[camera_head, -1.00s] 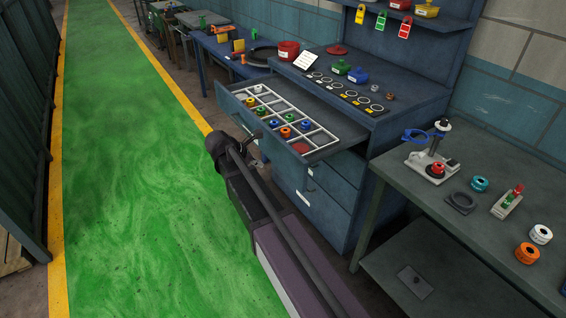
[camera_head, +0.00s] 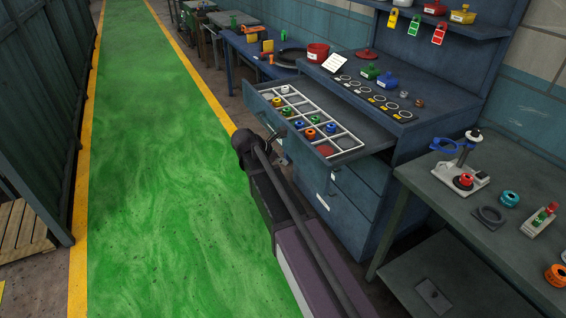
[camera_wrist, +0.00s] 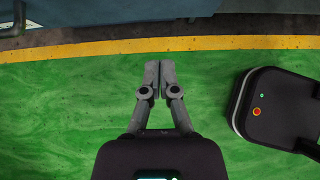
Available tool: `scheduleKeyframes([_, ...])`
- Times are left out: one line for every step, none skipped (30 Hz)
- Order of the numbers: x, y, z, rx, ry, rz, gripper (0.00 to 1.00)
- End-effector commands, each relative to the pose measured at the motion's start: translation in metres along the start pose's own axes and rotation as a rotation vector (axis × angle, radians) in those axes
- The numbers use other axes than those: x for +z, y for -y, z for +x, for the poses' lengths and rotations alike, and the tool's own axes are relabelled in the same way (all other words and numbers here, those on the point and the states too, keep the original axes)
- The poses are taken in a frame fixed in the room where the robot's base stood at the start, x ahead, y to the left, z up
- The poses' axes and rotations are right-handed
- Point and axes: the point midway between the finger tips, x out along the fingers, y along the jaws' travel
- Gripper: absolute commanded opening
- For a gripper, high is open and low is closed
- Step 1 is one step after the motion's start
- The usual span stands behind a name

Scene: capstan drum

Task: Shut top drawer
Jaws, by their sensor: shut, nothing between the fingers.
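The top drawer (camera_head: 257,104) of the blue cabinet stands pulled out in the head view. It holds a white grid insert with several coloured spools and rings in its compartments. My gripper (camera_head: 280,134) is in front of the drawer, close to its front face; I cannot tell whether it touches. In the wrist view my gripper (camera_wrist: 152,66) has its two fingers together with nothing between them. A blue-grey edge, apparently of the cabinet, shows at the top of that view, beyond the fingertips.
Lower drawers (camera_head: 340,205) of the cabinet look shut. A grey workbench (camera_head: 440,200) with a small press and rings stands at the right. A blue table (camera_head: 247,45) stands beyond the cabinet. The green walkway (camera_head: 165,200) on the left is clear.

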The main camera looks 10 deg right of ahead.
Motion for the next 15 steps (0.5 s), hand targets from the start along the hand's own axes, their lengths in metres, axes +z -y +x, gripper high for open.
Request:
scheduleKeyframes([-0.002,0.0,0.008,-0.001,0.0,0.001,0.0])
scheduleKeyframes([-0.002,0.0,0.011,0.0,0.0,0.001,0.0])
scheduleKeyframes([-0.003,0.0,0.016,0.0,0.0,0.001,0.0])
scheduleKeyframes([-0.003,0.0,0.019,0.0,0.0,0.001,0.0])
scheduleKeyframes([-0.003,0.0,0.022,0.0,0.0,0.0,0.0])
scheduleKeyframes([-0.003,0.0,0.026,0.0,0.0,0.0,0.0])
scheduleKeyframes([-0.003,0.0,0.03,0.0,0.0,0.0,0.0])
scheduleKeyframes([-0.003,0.0,0.033,0.0,0.0,0.0,0.0])
scheduleKeyframes([-0.003,0.0,0.037,0.0,0.0,0.001,0.0])
scheduleKeyframes([-0.003,0.0,0.04,0.0,0.0,0.001,0.0])
scheduleKeyframes([-0.003,0.0,0.044,0.0,0.0,0.001,0.0])
scheduleKeyframes([-0.003,0.0,0.048,-0.001,0.0,0.001,0.0])
scheduleKeyframes([-0.003,0.0,0.051,-0.001,0.0,0.001,0.0])
scheduleKeyframes([-0.003,0.0,0.055,0.0,0.0,0.001,0.0])
scheduleKeyframes([-0.003,0.0,0.059,0.0,0.0,0.0,0.0])
